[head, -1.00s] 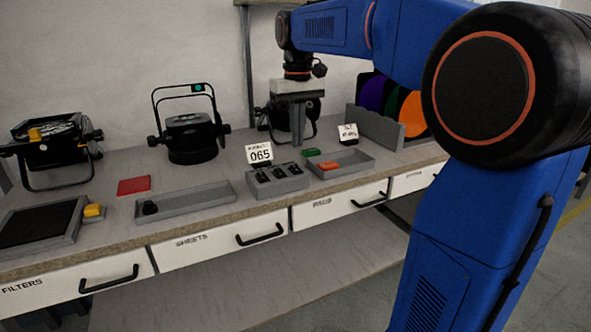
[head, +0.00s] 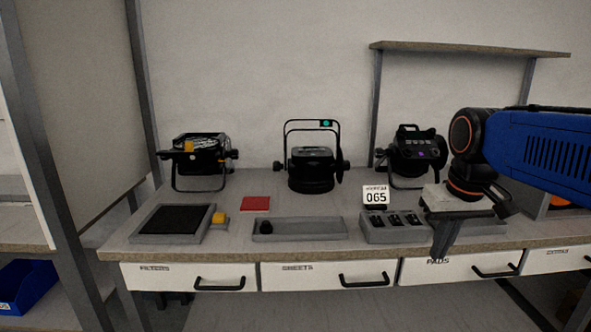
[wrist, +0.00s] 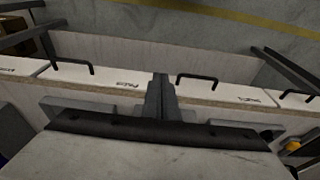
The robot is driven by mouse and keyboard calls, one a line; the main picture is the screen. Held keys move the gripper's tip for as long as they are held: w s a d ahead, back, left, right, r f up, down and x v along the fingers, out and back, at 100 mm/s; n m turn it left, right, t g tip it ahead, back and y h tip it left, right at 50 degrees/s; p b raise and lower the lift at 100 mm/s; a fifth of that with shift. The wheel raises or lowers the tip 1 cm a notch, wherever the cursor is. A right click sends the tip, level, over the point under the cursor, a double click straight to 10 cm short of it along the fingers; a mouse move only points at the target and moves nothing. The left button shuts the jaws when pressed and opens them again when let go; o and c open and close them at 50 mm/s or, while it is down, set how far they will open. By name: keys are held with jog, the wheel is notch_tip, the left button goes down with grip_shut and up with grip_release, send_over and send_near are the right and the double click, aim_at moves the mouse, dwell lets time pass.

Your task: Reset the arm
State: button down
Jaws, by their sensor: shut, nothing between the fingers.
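My gripper (head: 443,240) is in front of the bench at the right of the head view. It points down beside the grey tray with black slots (head: 372,238). Its fingers are together with nothing between them. The closed fingers also show in the wrist view (wrist: 160,88), above the drawer fronts and the floor. My blue arm comes in from the right edge of the head view.
Three par cans stand along the back of the bench: left (head: 197,160), middle (head: 311,168) and right (head: 410,155). A red sheet (head: 255,203), a long grey tray (head: 320,237), a dark pad in a frame (head: 165,225) and a 065 card (head: 376,196) are there. Labelled drawers (head: 190,280) are closed.

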jog(key=s+f+t, duration=0.2)
jog(key=s+f, duration=1)
jog(key=shift+s+a+f, duration=0.25)
jog(key=shift+s+a, duration=0.05)
jog(key=shift+a, duration=0.1)
